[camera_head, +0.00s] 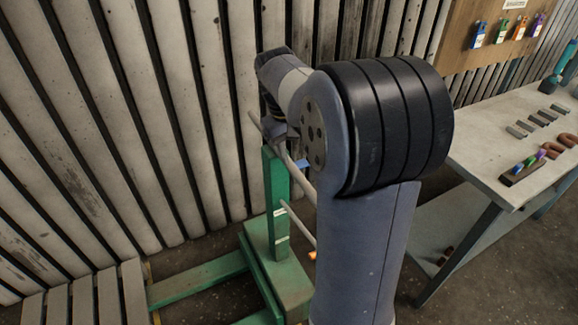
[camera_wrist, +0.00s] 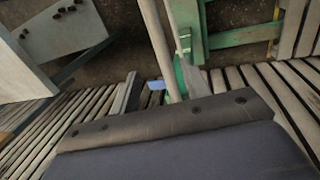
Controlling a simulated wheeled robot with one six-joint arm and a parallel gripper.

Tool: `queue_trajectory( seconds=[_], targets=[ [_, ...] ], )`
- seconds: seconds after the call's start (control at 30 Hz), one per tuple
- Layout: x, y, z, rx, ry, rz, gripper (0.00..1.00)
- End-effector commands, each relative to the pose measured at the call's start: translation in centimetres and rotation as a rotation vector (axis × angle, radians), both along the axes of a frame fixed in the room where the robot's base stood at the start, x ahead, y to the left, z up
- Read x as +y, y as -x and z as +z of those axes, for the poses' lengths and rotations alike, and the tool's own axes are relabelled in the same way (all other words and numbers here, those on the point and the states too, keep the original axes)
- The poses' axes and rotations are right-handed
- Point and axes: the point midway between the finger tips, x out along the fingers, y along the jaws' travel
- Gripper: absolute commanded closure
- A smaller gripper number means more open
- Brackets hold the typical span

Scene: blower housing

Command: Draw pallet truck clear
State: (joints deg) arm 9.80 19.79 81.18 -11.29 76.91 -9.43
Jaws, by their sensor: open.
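The green pallet truck (camera_head: 276,213) stands low in front of the slatted wall, with an upright post and forks running left. It also shows upside down at the top of the wrist view (camera_wrist: 190,38). A pale grey bar, the truck's handle (camera_head: 297,178), slants past the post top and shows in the wrist view (camera_wrist: 157,42). My gripper (camera_head: 272,124) is by the handle's upper end, open. Its fingertips are mostly hidden, and I cannot tell whether they touch the bar. My arm hides part of the truck's right side.
A slatted pallet (camera_head: 85,300) lies at the lower left, by the forks. The slatted wall (camera_head: 120,110) is close behind the truck. A workbench (camera_head: 500,150) with small parts stands on the right, and a tool board (camera_head: 490,40) hangs behind it.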

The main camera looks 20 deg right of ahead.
Motion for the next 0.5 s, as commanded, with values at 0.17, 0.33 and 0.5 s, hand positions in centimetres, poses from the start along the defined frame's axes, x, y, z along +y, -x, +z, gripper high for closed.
queue_trajectory(
  seconds=[0.17, 0.33, 0.5],
  targets=[
    [-0.4, 0.0, -1.7, 0.005, 0.000, -0.001, 0.56],
    [-1.0, 0.1, -5.0, 0.006, -0.001, -0.002, 0.56],
    [-1.6, 0.0, -8.0, 0.005, -0.001, -0.002, 0.56]
  ],
)
